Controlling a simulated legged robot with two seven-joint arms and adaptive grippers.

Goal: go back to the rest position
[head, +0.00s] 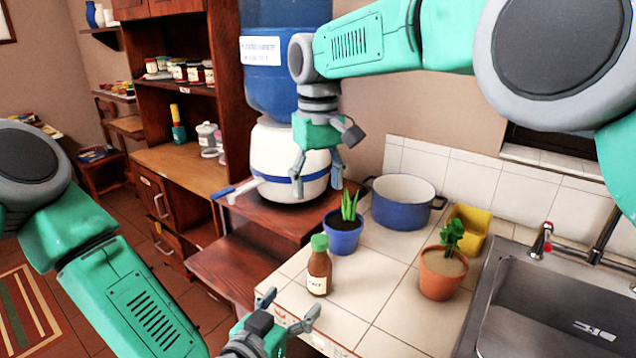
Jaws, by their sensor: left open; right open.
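My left gripper (287,312) is low in the head view, at the front edge of the tiled counter. It is open and empty, just below the brown bottle with the green cap (318,270). My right gripper (318,180) hangs higher up from the arm on the right. It is open, with its fingers pointing down in front of the white water dispenser base (285,150). I see nothing between its fingers.
The tiled counter (378,285) holds a blue pot plant (343,232), an orange pot plant (442,272), a blue cooking pot (402,208) and a yellow container (472,225). A steel sink (545,305) is at right. Wooden shelves (180,110) stand at left.

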